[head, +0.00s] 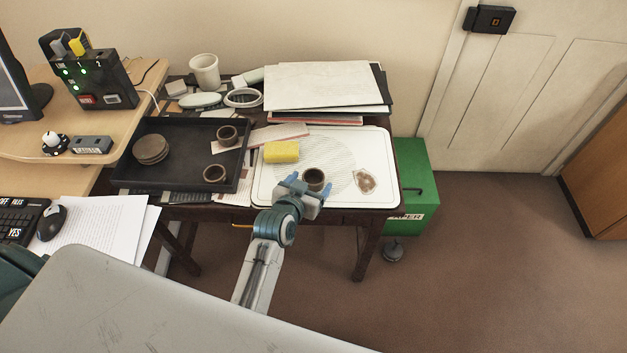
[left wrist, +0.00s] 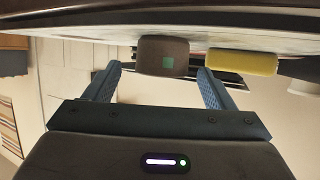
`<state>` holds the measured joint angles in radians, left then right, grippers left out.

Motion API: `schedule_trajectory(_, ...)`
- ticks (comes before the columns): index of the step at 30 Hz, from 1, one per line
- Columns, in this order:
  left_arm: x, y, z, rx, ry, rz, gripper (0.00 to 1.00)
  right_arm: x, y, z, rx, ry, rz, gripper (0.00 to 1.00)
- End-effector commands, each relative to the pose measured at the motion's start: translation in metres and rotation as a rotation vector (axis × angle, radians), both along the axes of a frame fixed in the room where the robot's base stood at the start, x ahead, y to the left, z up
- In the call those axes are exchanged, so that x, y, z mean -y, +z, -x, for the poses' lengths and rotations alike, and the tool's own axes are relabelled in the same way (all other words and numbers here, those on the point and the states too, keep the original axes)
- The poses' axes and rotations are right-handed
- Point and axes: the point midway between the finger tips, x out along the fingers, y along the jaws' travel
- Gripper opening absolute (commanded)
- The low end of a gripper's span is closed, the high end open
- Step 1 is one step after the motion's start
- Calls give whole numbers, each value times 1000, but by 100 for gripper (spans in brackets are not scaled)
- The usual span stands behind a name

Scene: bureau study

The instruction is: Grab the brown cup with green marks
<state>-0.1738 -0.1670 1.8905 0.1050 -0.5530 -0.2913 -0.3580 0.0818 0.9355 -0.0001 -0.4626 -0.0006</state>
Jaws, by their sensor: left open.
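A small brown cup (head: 314,176) stands on the white tray, close to my left gripper (head: 309,187). In the left wrist view, which is upside down, the cup (left wrist: 152,57) shows a green square mark on its side. My left gripper (left wrist: 159,72) is open and empty. Its blue fingers point at the cup, which shows between the fingertips; how far it is inside the jaws I cannot tell. Two similar brown cups stand on the black tray, one at its back (head: 227,134) and one in front (head: 214,174); I see no marks on them. My right gripper is not in view.
A yellow sponge (head: 281,152) lies on the white tray (head: 377,145), left of the cup; a brown-stained patch (head: 366,181) is to its right. The black tray (head: 186,127) also holds stacked round discs (head: 151,149). Papers (head: 322,85) lie behind. A green bin (head: 417,166) stands right.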

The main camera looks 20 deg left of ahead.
Motion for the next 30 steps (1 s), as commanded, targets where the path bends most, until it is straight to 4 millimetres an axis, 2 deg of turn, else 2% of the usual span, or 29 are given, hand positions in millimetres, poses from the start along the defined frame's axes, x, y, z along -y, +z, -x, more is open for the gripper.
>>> schedule_trajectory(4,0,-3,-12,-1,0,-1,77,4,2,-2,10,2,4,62)
schedule_trajectory(12,2,-17,-46,-2,0,-1,77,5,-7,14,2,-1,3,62)
schedule_trajectory(21,3,-20,-49,-2,0,0,77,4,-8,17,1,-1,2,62)
schedule_trajectory(28,3,-20,-49,-2,0,0,32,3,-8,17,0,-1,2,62)
schedule_trajectory(30,3,-19,-49,-1,0,0,29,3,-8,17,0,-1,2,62)
